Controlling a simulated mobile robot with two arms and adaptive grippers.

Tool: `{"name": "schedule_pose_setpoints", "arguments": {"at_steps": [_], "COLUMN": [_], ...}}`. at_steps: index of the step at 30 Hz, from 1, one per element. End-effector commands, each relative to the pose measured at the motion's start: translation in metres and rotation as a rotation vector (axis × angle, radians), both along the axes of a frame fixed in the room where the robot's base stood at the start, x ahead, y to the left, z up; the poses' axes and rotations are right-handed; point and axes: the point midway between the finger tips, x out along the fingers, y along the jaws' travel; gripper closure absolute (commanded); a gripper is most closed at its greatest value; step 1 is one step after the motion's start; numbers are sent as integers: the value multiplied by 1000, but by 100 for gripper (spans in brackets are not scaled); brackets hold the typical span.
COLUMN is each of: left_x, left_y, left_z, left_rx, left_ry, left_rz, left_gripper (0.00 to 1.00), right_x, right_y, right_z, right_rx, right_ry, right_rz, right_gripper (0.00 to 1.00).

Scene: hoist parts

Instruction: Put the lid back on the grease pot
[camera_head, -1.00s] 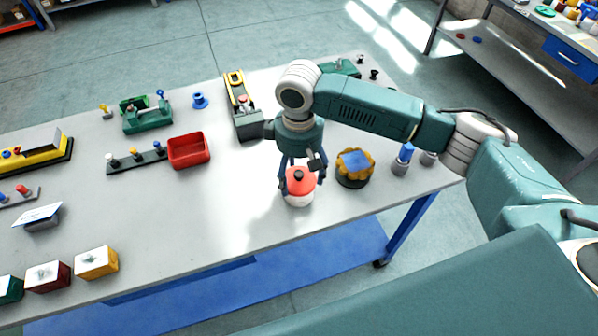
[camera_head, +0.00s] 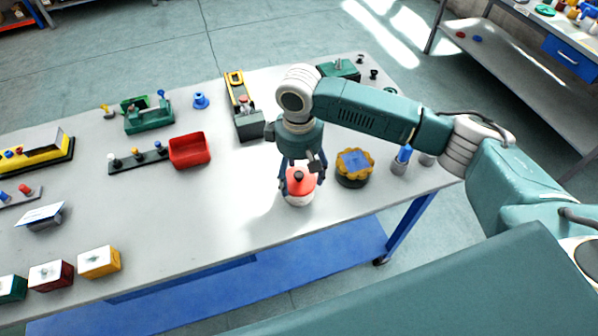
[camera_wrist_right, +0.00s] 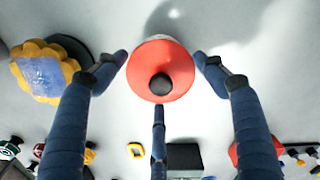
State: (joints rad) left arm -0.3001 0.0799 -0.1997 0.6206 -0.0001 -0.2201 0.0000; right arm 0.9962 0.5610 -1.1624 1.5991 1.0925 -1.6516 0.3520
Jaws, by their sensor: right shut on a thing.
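The red lid (camera_head: 301,187) with its black knob is at the white grease pot (camera_head: 298,201), near the table's front edge. I cannot tell whether it is fully seated or a little above the rim. My right gripper (camera_head: 300,178) points down with its fingers around the lid, shut on it. In the right wrist view the lid (camera_wrist_right: 160,62) sits between the blue fingers, and only a pale sliver of the pot (camera_wrist_right: 160,37) shows behind it. My left gripper is not in view.
A yellow scalloped part with a blue top (camera_head: 354,164) stands close on the right. A red bin (camera_head: 190,150) is to the left, and a green and yellow device (camera_head: 243,108) is behind. The table (camera_head: 200,215) is clear front left of the pot.

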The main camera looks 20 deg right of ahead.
Motion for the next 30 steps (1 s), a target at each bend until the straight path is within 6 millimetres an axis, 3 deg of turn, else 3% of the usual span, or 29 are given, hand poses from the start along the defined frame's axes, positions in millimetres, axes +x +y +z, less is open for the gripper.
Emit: {"name": "schedule_pose_setpoints", "arguments": {"at_steps": [30], "left_x": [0], "left_y": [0], "left_z": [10], "left_rx": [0], "left_ry": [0], "left_rz": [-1], "left_gripper": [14], "right_x": [0], "right_y": [0], "right_z": [1], "right_rx": [0], "right_ry": [0], "right_rz": [1], "right_gripper": [54]}}
